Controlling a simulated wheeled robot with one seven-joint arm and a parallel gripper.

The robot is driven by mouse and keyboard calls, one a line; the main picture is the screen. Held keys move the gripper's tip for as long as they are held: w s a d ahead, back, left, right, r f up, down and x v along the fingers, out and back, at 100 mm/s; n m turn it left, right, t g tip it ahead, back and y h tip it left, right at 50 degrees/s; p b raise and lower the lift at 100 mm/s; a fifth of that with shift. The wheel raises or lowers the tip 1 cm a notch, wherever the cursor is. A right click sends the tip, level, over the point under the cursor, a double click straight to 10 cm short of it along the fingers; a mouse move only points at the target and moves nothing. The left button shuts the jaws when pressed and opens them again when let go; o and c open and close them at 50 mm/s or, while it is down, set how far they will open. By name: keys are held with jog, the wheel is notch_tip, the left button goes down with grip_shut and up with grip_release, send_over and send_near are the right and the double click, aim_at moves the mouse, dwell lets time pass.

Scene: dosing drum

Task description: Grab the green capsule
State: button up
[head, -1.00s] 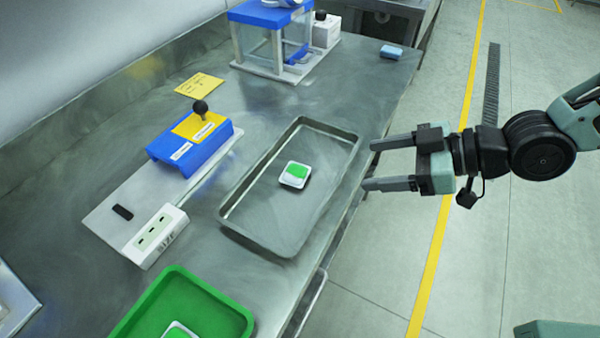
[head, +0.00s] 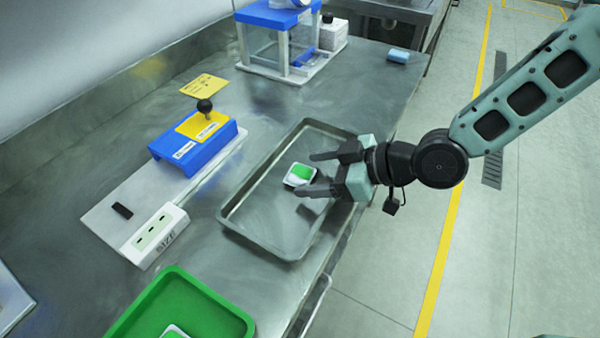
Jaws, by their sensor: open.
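The green capsule (head: 299,172) is a small white and green piece in the metal tray (head: 241,232). It lies near the tray's middle. My gripper (head: 306,174) is over the right part of the tray with its two dark fingers apart and pointing left. The fingertips are at the capsule's right side, one toward the back and one toward the front. The front finger overlaps the capsule's lower right edge in the picture. I cannot tell how high the fingers are above it.
A blue and yellow device (head: 195,142) with a black knob stands left of the tray. A green tray (head: 236,318) with another white piece (head: 173,332) is at the front. A glass-sided blue case (head: 265,45) stands at the back. The floor at right is clear.

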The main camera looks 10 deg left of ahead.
jog(key=shift+w+a+f, duration=0.1)
jog(key=shift+a+f, duration=0.2)
jog(key=shift+a, duration=0.2)
jog(key=c, duration=1)
jog(key=shift+c, duration=0.2)
jog(key=shift+r, duration=0.15)
